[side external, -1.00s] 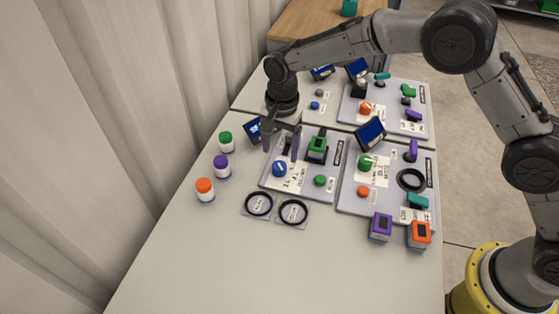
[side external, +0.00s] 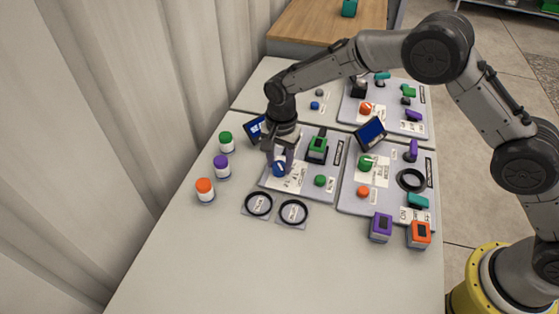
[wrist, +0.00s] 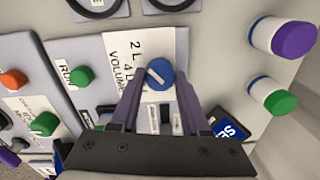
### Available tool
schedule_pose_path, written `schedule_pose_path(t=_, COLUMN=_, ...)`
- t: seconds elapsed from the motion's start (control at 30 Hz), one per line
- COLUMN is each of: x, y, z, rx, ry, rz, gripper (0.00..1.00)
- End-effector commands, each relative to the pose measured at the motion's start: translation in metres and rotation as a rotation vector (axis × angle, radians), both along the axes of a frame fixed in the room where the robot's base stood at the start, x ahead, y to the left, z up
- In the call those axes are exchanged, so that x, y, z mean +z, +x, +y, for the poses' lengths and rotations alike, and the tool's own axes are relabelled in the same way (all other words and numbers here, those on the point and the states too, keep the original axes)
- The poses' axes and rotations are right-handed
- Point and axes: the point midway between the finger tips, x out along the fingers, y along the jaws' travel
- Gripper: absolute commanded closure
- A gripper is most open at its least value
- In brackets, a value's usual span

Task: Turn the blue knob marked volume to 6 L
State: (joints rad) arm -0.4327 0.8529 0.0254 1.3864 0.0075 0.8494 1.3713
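The blue volume knob (side external: 279,169) sits on the near-left panel. In the wrist view the blue knob (wrist: 160,74) shows a white pointer line. Beside it is a white label (wrist: 118,49) reading 2 L, 4 L and VOLUME; the rest of the scale is hidden. My gripper (side external: 279,160) is low over the knob. In the wrist view the two fingers of my gripper (wrist: 158,62) are apart, one on either side of the knob. I cannot tell whether they touch it.
A green knob (wrist: 79,75) marked RUN is on the same panel. Green (side external: 226,142), purple (side external: 221,167) and orange (side external: 205,191) capped bottles stand to the left. Two black rings (side external: 259,204) lie in front. A tilted screen (side external: 255,129) stands behind. The near table is clear.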

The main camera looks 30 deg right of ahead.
Motion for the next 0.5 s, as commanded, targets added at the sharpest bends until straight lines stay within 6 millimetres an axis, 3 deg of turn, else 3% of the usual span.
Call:
schedule_pose_path(t=0.03, x=0.0002, y=0.0, z=0.0, rx=0.0, ry=0.0, rz=0.0, gripper=0.81)
schedule_pose_path(t=0.13, x=0.0003, y=0.0, z=0.0, rx=0.0, ry=0.0, rz=0.0, gripper=0.99)
schedule_pose_path(t=0.5, x=0.0007, y=0.0, z=-0.0001, rx=0.042, ry=0.0, rz=0.0, gripper=1.0)
